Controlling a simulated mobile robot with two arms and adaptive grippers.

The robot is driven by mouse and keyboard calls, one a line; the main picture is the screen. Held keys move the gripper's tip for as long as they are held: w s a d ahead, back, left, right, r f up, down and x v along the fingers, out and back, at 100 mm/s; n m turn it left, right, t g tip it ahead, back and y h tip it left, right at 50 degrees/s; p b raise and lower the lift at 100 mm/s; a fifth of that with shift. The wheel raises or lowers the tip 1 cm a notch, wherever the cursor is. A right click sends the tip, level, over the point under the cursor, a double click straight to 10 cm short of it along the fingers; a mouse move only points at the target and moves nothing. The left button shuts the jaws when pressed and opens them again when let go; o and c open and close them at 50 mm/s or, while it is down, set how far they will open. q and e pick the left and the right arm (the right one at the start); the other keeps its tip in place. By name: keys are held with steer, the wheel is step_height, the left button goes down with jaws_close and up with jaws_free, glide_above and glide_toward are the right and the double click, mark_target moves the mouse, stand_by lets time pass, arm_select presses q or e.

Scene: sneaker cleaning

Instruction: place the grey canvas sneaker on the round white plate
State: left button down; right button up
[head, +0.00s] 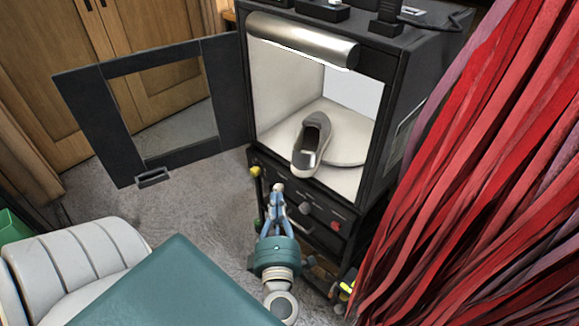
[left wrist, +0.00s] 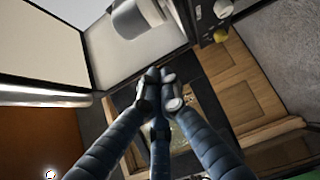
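The grey canvas sneaker (head: 307,153), with a pale sole, is inside the open black cabinet. It overlaps the left part of the round white plate (head: 350,147), with one end towards the cabinet's front opening. I cannot tell whether its whole sole rests on the plate. Part of the grey sneaker also shows at the top of the left wrist view (left wrist: 134,20). My left gripper (head: 278,188) is in front of and below the opening, apart from the sneaker. Its fingertips are together in the left wrist view (left wrist: 158,82), with nothing visible between them. My right gripper is not in view.
The black cabinet (head: 395,125) has its framed door (head: 100,125) swung open to the left. A metal cylinder (head: 300,40) spans the opening's top. Red strips (head: 490,160) hang at the right. Grey carpet (head: 195,200) lies clear below the door.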

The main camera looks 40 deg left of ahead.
arm_select(q)
steer(key=w+d+b+x, duration=0.1)
steer(key=w+d+x, duration=0.1)
steer(key=x, duration=1)
steer(key=shift+w, duration=0.15)
steer(key=shift+r, duration=0.1)
